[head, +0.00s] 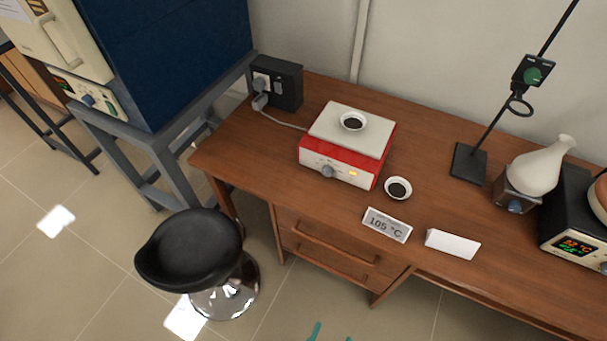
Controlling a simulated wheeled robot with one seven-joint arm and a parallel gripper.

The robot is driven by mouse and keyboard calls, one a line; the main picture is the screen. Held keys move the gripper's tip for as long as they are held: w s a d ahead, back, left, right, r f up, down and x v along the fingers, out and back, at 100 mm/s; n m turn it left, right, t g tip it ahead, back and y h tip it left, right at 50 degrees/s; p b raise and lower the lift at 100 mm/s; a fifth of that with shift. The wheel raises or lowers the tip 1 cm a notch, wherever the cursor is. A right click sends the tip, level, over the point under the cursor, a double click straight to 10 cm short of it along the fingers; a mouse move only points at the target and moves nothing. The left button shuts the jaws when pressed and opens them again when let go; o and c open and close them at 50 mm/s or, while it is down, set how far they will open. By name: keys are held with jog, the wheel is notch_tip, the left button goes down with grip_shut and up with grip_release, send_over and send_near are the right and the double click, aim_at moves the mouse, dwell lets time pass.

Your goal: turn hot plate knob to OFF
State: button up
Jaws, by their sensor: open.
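The hot plate (345,146) is a red box with a pale top plate, standing on the wooden desk. Its knob (327,171) is a small grey dial on the white front panel, left of a small lit yellow display. The knob's pointer and panel markings are too small to read. A small white dish with dark contents (352,121) sits on the top plate. My gripper (331,334) shows only as two teal fingertips at the bottom edge. They are apart, with nothing visible between them, and far from the knob.
On the desk (245,150) stand another dish (398,188), a 105 °C display (387,225), a white block (452,243), a clamp stand (468,161) and a flask (540,166). A black stool (192,250) stands at front left. A socket box (277,83) is behind.

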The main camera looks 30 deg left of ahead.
jog(key=w+a+f+y, duration=0.25)
jog(key=w+f, duration=0.25)
jog(key=w, duration=0.4)
jog(key=m+g, duration=0.1)
jog(key=m, duration=0.4)
send_near(326, 174)
jog(key=shift+y, duration=0.25)
jog(key=x, duration=0.8)
jog(key=shift+w+f, duration=0.1)
jog(key=shift+w, duration=0.1)
jog(key=c, duration=1)
jog(key=shift+c, duration=0.2)
